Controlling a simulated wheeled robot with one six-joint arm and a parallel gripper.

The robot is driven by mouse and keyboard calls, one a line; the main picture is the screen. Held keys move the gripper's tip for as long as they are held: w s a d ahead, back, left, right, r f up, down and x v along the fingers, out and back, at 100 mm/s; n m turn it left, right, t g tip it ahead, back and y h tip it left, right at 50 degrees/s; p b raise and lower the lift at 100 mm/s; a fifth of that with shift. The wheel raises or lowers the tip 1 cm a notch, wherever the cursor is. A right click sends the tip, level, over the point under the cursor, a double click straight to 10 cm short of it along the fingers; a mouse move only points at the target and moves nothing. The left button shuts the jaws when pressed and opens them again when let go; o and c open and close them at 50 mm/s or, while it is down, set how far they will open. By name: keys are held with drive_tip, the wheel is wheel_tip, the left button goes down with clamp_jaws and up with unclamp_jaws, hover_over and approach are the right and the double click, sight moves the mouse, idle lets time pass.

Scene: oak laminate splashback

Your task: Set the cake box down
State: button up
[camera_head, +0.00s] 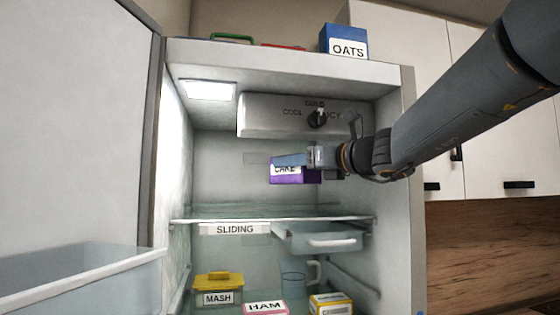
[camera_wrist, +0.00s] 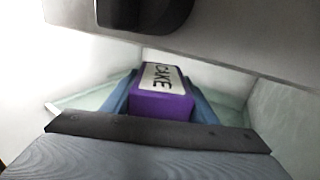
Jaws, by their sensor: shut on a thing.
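The cake box is purple with a white CAKE label. In the head view the cake box (camera_head: 287,176) is inside the open fridge, above the upper glass shelf (camera_head: 215,213), with a visible gap below it. My gripper (camera_head: 292,160) reaches in from the right and is shut on the box. In the wrist view the cake box (camera_wrist: 160,103) sits between the two blue fingers of my gripper (camera_wrist: 160,100), label facing up in the picture. The box's far side is hidden.
A control housing with a dial (camera_head: 317,118) hangs just above my gripper. A drawer (camera_head: 322,241) hangs under the shelf's right part. Below are a MASH tub (camera_head: 218,282), a HAM box (camera_head: 265,308) and a jug (camera_head: 293,283). The upper shelf looks clear.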

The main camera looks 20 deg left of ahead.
drive_tip(key=shift+w+d+f+m+t+h, duration=0.15)
drive_tip(key=shift+w+d+f+m+t, duration=0.3)
drive_tip(key=shift+f, duration=0.65)
drive_tip(key=shift+w+d+f+t+h, duration=0.1)
drive_tip(key=shift+w+f+t+h, duration=0.1)
drive_tip(key=shift+w+f, duration=0.65)
drive_tip(key=shift+w+d+f+m+t+h, duration=0.15)
drive_tip(key=shift+w+d+f+m+t, duration=0.15)
drive_tip(key=shift+f, duration=1)
drive_tip(key=shift+f+b, duration=0.6)
drive_tip(key=o, duration=1.5)
drive_tip(key=shift+d, duration=0.1)
